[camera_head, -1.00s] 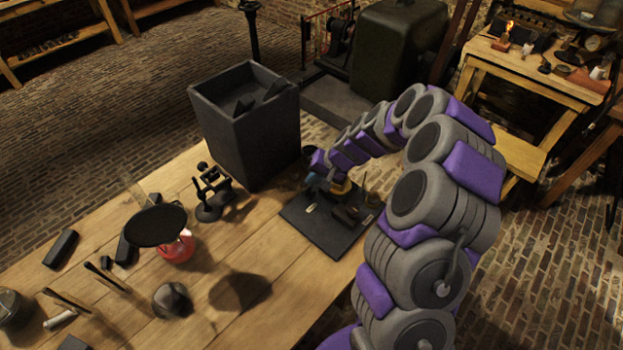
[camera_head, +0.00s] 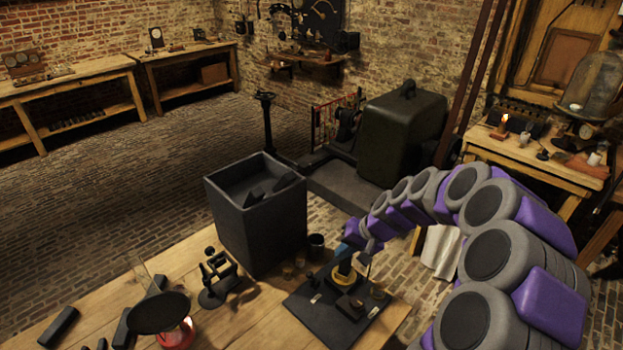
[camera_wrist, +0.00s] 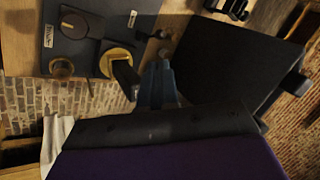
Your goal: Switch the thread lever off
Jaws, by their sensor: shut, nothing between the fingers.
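A dark board (camera_head: 300,306) lies on the table's near right part; it also shows in the wrist view (camera_wrist: 75,53). On it stands a yellow round base (camera_head: 341,279) with a dark lever-like bar rising from it. In the wrist view the yellow base (camera_wrist: 112,52) has this dark bar (camera_wrist: 126,76) pointing toward my gripper. My gripper (camera_head: 352,236), with blue fingers, is above and behind the base. In the wrist view its fingers (camera_wrist: 160,72) are shut, empty and just right of the bar; contact cannot be told. Whether the bar is the thread lever is unclear.
Two white labels and a dark round-based block (camera_head: 350,307) are on the board. A tall dark open box (camera_head: 258,225) stands left of my gripper. A small black stand (camera_head: 217,283) and a dark disc over a red base (camera_head: 158,311) are further left.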

